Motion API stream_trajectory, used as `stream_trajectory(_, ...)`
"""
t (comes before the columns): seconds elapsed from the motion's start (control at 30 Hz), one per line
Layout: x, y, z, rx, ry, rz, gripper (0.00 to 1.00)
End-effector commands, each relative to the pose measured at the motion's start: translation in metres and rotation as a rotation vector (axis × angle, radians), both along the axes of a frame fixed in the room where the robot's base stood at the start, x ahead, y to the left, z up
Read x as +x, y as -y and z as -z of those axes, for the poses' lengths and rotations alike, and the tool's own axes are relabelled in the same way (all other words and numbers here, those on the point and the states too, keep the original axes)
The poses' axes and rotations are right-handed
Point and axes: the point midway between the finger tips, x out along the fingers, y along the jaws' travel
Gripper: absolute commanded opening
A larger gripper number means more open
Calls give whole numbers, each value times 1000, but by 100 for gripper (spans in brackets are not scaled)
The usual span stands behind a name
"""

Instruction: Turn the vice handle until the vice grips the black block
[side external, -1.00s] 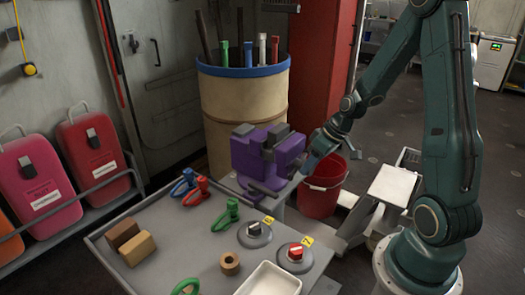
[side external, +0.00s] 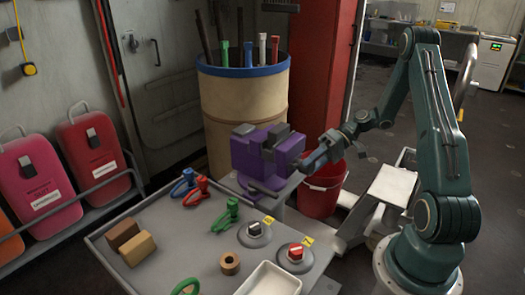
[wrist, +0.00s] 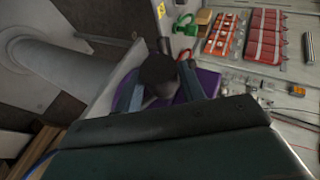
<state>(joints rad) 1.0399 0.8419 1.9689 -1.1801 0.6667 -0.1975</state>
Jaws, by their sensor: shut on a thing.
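The purple vice (side external: 250,155) stands at the far right corner of the grey work table, with dark jaw pieces on top. My gripper (side external: 308,163) is at the right side of the vice, coming in from the right. In the wrist view my gripper (wrist: 160,88) has its two blue-grey fingers either side of a dark rounded handle end (wrist: 157,70) and is shut on it. Purple of the vice shows behind the fingers. The rest of the handle is hidden. I cannot clearly tell the black block from the dark jaws, nor whether it is gripped.
The table (side external: 180,240) holds green, red and blue clamps, wooden blocks (side external: 137,248), two round switches (side external: 295,258) and a white tray (side external: 268,280). A tan barrel (side external: 245,110) stands behind the vice. A red bucket (side external: 322,190) is below my gripper.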

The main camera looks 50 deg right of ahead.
Motion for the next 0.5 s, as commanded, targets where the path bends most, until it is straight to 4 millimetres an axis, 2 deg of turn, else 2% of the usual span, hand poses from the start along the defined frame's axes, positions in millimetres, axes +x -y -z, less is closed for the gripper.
stream_trajectory(0.2,-2,1,4,120,-8,-3,17)
stream_trajectory(0.5,-2,1,4,186,-10,-4,17)
